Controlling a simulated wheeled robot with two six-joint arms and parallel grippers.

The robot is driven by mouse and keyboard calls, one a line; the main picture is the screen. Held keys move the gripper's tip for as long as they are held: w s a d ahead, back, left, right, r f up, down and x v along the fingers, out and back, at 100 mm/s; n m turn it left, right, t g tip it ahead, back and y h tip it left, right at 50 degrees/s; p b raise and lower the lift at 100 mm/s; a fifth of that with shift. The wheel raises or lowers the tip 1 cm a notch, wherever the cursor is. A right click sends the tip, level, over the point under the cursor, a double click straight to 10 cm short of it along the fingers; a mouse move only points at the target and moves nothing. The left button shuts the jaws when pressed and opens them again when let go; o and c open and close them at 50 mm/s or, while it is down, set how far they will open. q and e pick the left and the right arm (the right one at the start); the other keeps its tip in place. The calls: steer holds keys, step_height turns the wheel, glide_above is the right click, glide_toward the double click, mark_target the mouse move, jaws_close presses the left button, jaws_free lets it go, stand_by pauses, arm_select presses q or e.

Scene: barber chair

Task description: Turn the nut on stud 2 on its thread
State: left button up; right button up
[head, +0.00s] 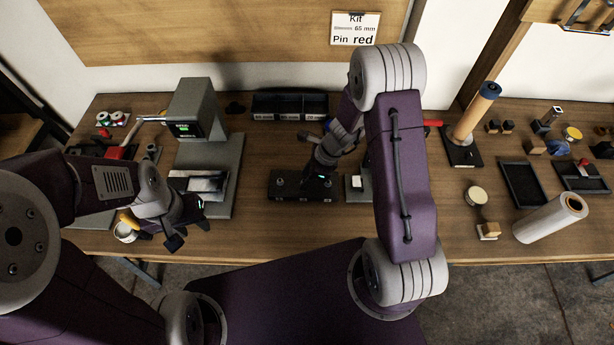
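A dark block with small light studs (290,192) lies near the middle of the bench. My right gripper (318,181) points down at the block, right of its middle. Its fingertips hide the stud below them, so I cannot see the nut there or tell whether the fingers are closed on it. The stud numbers are too small to read. My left gripper (189,229) hangs near the front left edge of the bench, away from the block. Its fingers look apart, with nothing between them.
A grey machine with a green display (190,130) stands left of the block. A black divided bin (290,104) is behind it. A white cup (125,232) is beside my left gripper. A roll on a stand (475,115), trays (524,184) and a white roll (550,219) are at right.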

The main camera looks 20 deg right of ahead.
steer(key=p+v, duration=0.3)
steer(key=v, duration=0.6)
